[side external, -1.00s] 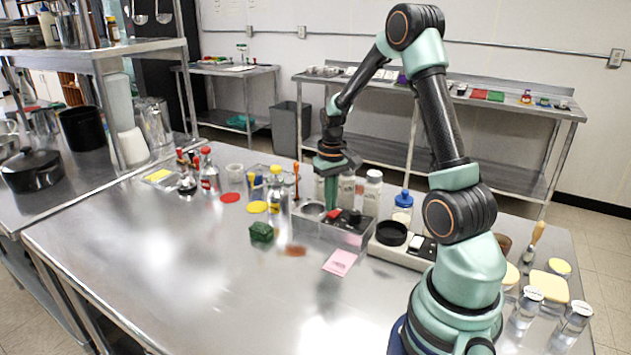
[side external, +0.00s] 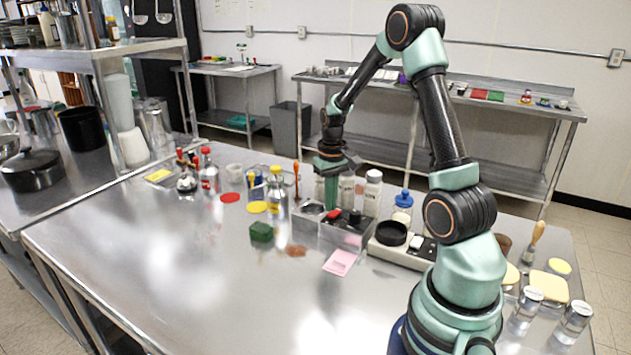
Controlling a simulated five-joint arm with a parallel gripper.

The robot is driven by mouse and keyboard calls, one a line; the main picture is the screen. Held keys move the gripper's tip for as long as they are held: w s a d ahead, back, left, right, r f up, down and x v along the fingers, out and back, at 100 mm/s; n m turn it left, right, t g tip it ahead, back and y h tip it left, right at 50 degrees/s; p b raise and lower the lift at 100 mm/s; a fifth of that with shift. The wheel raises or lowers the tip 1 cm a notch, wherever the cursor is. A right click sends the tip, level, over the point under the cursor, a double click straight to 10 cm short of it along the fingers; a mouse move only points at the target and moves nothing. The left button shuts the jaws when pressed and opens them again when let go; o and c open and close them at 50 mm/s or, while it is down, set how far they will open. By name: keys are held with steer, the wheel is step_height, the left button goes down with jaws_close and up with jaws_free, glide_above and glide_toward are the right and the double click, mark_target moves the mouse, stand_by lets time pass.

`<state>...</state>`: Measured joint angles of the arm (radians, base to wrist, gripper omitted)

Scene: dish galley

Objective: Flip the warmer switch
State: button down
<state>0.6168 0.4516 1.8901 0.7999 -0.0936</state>
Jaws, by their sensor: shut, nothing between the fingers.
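A low pale unit with a round black plate (side external: 391,233) stands at the right of the table's middle. The switch's tilt is too small to tell. Left of it is a shallow grey metal box (side external: 320,232) with a red piece (side external: 333,214) and a black knob (side external: 355,216) on top. My gripper (side external: 330,203) points down over this box, shut and empty, close to the red piece. I cannot tell if it touches. It is left of the pale unit, apart from it.
White-capped shakers (side external: 372,193) and a blue-topped bottle (side external: 403,206) stand close behind. A pink note pad (side external: 340,262), a green block (side external: 261,232) and a yellow-capped bottle (side external: 277,192) are nearby. The table's front left is clear.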

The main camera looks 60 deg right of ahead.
mark_target(330, 215)
steer(key=shift+f, duration=1)
stand_by(0.7)
steer(key=shift+r, duration=3.55)
steer(key=s+a+r+n+t, duration=0.2)
steer(key=a+r, duration=0.4)
steer(key=a, duration=0.5)
steer(key=s+a+r+n+t, duration=0.2)
steer(key=a+r, duration=0.4)
steer(key=a, duration=0.6)
steer(key=shift+s+a+n+t, duration=0.35)
steer(key=shift+n+t, duration=0.45)
steer(key=shift+n, duration=0.2)
steer(key=c, duration=1.5)
jaws_free()
steer(key=shift+c, duration=0.2)
